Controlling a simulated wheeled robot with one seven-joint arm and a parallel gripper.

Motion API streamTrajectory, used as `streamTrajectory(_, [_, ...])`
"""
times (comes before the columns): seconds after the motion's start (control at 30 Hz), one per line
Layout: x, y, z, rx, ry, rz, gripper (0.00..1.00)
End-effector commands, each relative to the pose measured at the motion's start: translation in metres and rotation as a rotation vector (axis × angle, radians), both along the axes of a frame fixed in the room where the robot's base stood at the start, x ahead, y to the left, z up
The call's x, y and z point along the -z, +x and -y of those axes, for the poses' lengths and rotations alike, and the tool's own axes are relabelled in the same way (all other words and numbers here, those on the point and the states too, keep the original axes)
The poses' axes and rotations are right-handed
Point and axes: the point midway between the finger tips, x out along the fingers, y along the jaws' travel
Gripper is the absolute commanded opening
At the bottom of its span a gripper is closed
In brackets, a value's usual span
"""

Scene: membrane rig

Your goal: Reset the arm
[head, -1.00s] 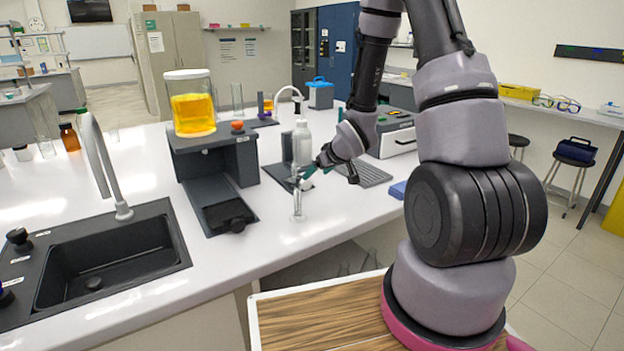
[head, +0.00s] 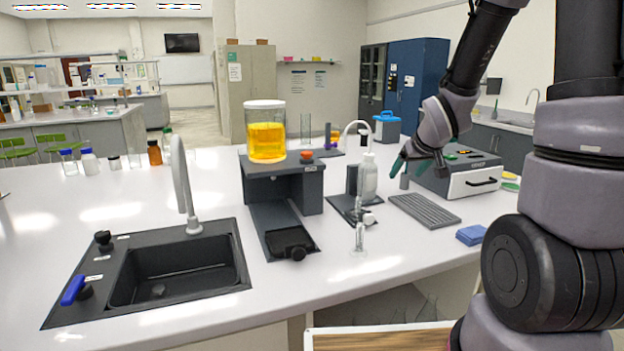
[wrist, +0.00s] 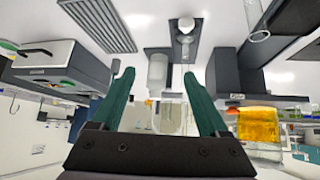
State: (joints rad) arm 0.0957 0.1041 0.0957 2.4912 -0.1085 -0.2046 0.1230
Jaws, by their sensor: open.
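My gripper (head: 418,168) is in the air at the right of the bench, above the grey ribbed mat (head: 424,210) and left of the white-and-dark box device (head: 468,174). Its green fingers are apart with nothing between them, as the wrist view (wrist: 158,80) also shows. A white squeeze bottle (head: 369,178) stands upright on a dark base, left of the gripper and apart from it. A small clear glass piece (head: 359,237) stands at the front of that base.
A jar of yellow liquid (head: 266,142) sits on a dark stand (head: 308,187). A black sink (head: 165,275) with a tall tap (head: 184,185) is at the left. A blue pad (head: 471,235) lies near the front edge. White bench top is clear between these.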

Motion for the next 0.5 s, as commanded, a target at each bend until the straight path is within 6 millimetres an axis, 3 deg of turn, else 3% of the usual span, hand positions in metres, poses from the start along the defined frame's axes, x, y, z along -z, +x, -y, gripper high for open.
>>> streamTrajectory(0.03, [-0.024, -0.009, 0.003, 0.034, 0.006, 0.005, 0.78])
streamTrajectory(0.2, [-0.082, -0.052, 0.008, 0.153, 0.067, -0.027, 0.78])
streamTrajectory(0.5, [-0.159, -0.155, -0.010, 0.282, 0.264, -0.092, 0.78])
